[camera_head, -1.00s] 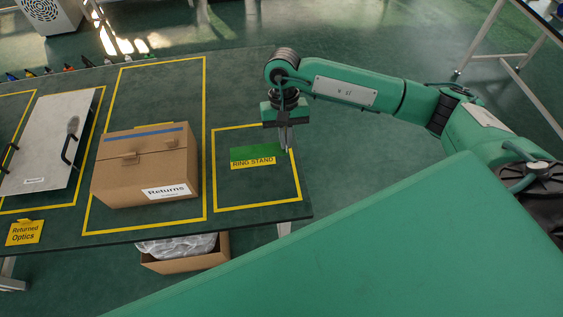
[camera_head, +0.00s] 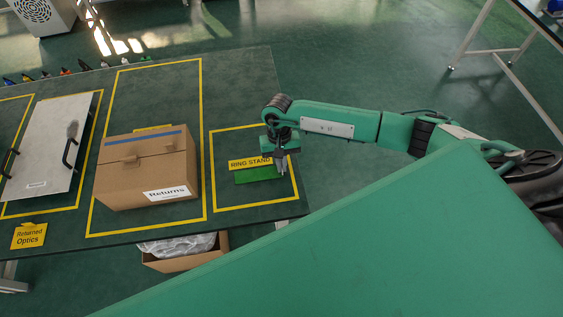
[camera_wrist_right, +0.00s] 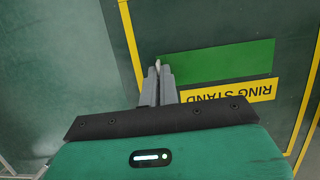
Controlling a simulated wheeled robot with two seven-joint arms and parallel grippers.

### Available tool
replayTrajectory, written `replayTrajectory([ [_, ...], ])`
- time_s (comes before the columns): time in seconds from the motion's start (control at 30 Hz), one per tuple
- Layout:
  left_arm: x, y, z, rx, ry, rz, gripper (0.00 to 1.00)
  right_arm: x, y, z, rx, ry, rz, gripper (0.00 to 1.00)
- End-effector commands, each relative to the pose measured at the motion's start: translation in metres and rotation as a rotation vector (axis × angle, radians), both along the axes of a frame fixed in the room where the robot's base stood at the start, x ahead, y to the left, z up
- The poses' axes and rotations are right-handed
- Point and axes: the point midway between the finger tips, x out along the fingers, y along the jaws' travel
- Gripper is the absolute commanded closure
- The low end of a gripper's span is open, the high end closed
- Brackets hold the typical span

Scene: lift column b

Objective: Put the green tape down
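The green tape (camera_head: 258,175) is a flat green strip at the ring-stand spot, on the near side of the yellow "RING STAND" label (camera_head: 250,163). My right gripper (camera_head: 283,172) points down at the strip's right end in the head view. In the right wrist view my right gripper (camera_wrist_right: 157,68) has its grey fingers close together at the left end of the green tape (camera_wrist_right: 225,62), and they appear shut on it. The tape looks level and at or very near the table; exact contact cannot be told. My left gripper is not in view.
The dark green table (camera_head: 240,95) has yellow outlined areas. A cardboard "Returns" box (camera_head: 150,170) stands left of the ring-stand area. A grey handled panel (camera_head: 45,145) lies farther left, with a yellow "Returned Optics" sign (camera_head: 29,236) near the front edge. The ring-stand outline is otherwise clear.

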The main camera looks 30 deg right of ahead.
Motion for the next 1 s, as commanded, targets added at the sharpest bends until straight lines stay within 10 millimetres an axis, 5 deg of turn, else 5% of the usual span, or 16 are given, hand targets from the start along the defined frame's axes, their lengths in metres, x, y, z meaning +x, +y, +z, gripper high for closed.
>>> replayTrajectory([
  [0.2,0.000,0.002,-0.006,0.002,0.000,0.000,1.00,0.000,0.000,-0.004,0.000,-0.001,0.000,1.00],
  [0.33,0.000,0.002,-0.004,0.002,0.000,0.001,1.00,0.000,0.000,-0.002,0.000,0.000,0.000,0.76],
  [0.77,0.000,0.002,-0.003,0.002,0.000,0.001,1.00,0.003,-0.001,0.005,-0.001,-0.003,0.000,0.76],
  [1.0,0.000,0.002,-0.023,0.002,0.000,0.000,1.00,0.017,-0.005,0.052,-0.001,-0.006,0.000,0.76],
])
